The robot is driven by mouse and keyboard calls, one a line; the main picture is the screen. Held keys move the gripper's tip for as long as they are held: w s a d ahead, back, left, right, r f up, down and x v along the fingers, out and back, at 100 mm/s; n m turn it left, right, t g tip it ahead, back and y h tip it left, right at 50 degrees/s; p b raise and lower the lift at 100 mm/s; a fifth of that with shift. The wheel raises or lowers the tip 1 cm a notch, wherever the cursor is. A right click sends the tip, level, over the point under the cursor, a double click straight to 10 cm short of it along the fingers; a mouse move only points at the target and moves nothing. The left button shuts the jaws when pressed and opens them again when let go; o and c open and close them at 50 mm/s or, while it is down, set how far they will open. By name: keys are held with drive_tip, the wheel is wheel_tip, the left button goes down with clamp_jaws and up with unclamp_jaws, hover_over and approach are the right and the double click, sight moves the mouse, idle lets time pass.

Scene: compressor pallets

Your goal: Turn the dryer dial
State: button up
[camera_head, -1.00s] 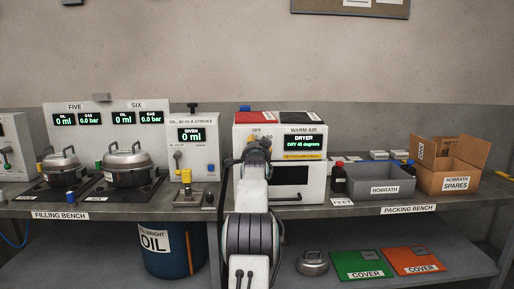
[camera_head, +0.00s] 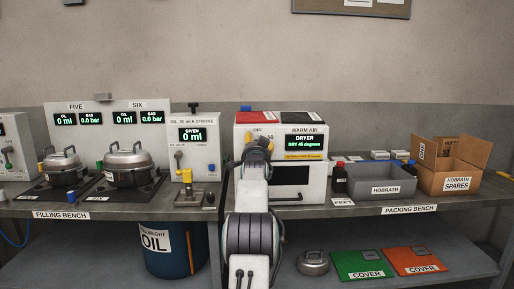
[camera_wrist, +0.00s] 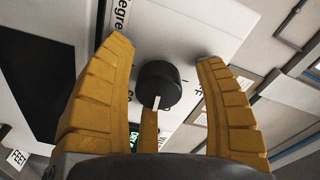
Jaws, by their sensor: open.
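The dryer (camera_head: 306,170) is a white box with a dark window, standing on the bench straight ahead in the head view. Its green display (camera_head: 305,142) reads DRY and a degrees value near 45. The dryer dial (camera_wrist: 158,85) is a round black knob with a white pointer, seen in the wrist view. My gripper (camera_wrist: 164,52) is open, with its yellow fingers on either side of the dial and gaps showing between them and it. In the head view my gripper (camera_head: 260,142) is in front of the dryer's upper left face and hides the dial.
To the left stand the oil unit (camera_head: 193,140) and the pots (camera_head: 128,160) on the filling bench. To the right are a grey HOBRATH bin (camera_head: 380,191) and a cardboard spares box (camera_head: 450,181). A dark bottle (camera_head: 339,180) stands close to the dryer's right side.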

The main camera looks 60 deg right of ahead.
drive_tip(key=shift+s+a, duration=0.15)
drive_tip(key=v, duration=1.1)
drive_tip(key=shift+a, duration=0.3)
drive_tip(key=shift+s, duration=0.1)
idle(0.8)
